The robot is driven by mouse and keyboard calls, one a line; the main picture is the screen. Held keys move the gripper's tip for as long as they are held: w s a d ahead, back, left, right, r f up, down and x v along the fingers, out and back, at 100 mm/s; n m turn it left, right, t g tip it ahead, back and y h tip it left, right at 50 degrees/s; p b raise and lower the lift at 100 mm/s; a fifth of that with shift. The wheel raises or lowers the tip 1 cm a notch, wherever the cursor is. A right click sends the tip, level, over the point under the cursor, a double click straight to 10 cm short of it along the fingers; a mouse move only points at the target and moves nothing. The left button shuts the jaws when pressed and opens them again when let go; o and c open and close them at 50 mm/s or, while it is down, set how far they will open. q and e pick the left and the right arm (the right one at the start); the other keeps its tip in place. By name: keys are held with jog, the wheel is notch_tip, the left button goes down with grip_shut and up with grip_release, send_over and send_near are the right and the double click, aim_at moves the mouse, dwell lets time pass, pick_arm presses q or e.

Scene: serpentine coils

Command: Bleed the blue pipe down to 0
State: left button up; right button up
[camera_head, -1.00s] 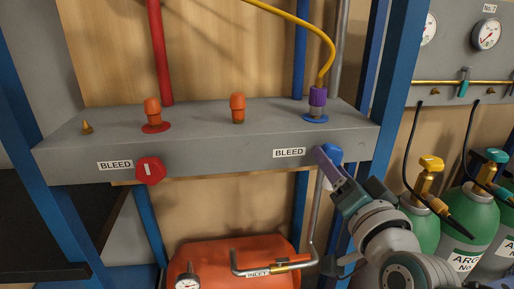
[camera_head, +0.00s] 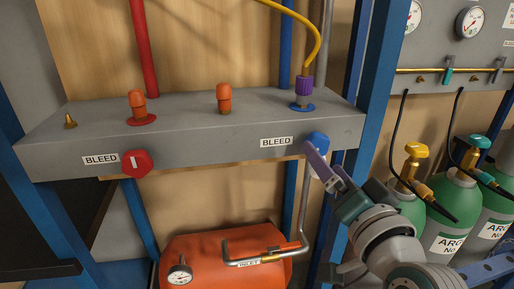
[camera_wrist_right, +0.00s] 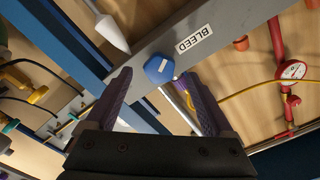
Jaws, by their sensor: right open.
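The blue bleed knob (camera_head: 317,141) sits on the front face of the grey manifold, right of a BLEED label (camera_head: 276,142). My right gripper (camera_head: 312,155) is at this knob, and one purple finger covers part of it in the head view. In the right wrist view the blue knob (camera_wrist_right: 159,69) shows beyond and between the two spread purple fingers (camera_wrist_right: 160,95), with a pale mark on it. The gripper is open; I cannot tell whether a finger touches the knob. The blue pipe (camera_head: 286,45) rises behind the manifold. My left gripper is not in view.
The grey manifold (camera_head: 200,149) also carries a red bleed knob (camera_head: 137,163), orange caps and a purple connector (camera_head: 304,86) with a yellow hose. An orange tank (camera_head: 205,262) with a gauge stands below. Green cylinders (camera_head: 455,205) stand at right, close to my right arm.

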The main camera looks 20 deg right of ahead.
jog(key=v, duration=0.6)
jog(key=shift+s, duration=0.4)
jog(key=s+a+f+n+g+y, duration=0.35)
jog(key=a+n+g+y, duration=0.3)
jog(key=a+n, duration=0.25)
jog(key=s+d+n+g+h, duration=0.2)
jog(key=s+n+g, duration=0.35)
jog(key=s, duration=0.75)
notch_tip(320, 180, up, 32)
jog(key=m+g+p, duration=0.1)
jog(key=p, duration=3.1)
jog(key=shift+w+g, duration=0.2)
jog(key=shift+g, duration=0.2)
jog(key=shift+m, duration=0.25)
